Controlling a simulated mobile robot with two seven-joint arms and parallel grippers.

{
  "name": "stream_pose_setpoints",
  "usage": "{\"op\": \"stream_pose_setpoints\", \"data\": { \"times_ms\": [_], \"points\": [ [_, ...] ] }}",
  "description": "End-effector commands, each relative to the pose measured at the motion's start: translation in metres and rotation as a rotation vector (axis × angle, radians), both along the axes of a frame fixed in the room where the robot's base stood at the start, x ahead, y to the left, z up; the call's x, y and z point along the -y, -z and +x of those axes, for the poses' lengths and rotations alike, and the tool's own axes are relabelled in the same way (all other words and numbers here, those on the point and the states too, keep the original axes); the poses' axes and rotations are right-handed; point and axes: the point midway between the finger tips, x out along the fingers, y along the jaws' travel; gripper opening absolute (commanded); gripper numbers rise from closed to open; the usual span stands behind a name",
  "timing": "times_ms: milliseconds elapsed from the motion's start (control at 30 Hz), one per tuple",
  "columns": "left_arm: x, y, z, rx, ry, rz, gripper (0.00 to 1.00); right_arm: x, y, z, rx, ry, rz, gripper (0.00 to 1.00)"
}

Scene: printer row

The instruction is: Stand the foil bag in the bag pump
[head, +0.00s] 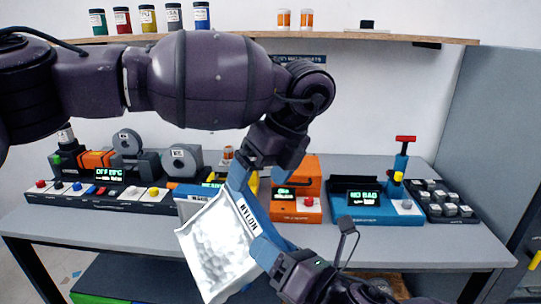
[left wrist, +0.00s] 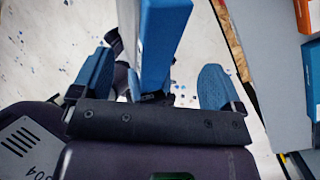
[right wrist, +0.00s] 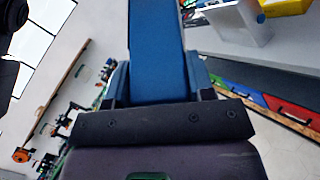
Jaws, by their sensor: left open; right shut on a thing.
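The foil bag (head: 207,248) is silver-white with a NYLON label strip and hangs tilted in front of the table in the head view. My right gripper (head: 266,240) is shut on it at its labelled end. My left gripper (head: 250,184) is open close above that end. A blue slab (left wrist: 160,45), seemingly the bag's labelled end, lies between the left fingers, with clear gaps beside it. A blue slab (right wrist: 156,50) also fills the right gripper in its wrist view. The blue bag pump (head: 378,220) stands on the table to the right, its display reading NO BAG.
An orange machine (head: 309,168) stands left of the pump, and a black tray of grey blocks (head: 445,203) right of it. A control row (head: 110,200) and grey spools (head: 182,160) are at the left. A shelf (head: 350,37) holds several bottles above.

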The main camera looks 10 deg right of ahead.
Motion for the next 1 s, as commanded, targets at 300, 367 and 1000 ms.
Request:
{"op": "stream_pose_setpoints", "data": {
  "times_ms": [300,367,1000],
  "points": [
    [-0.019,0.042,0.004,-0.001,-0.001,0.000,0.93,0.000,-0.001,0.000,0.003,0.000,0.001,0.23],
    [-0.021,0.047,0.005,-0.001,-0.001,-0.001,0.93,0.000,-0.001,0.000,0.003,0.000,0.001,0.23],
    [-0.025,0.056,0.006,0.000,0.000,-0.001,0.68,0.000,-0.001,0.000,0.003,0.000,0.001,0.23]
  ]
}}
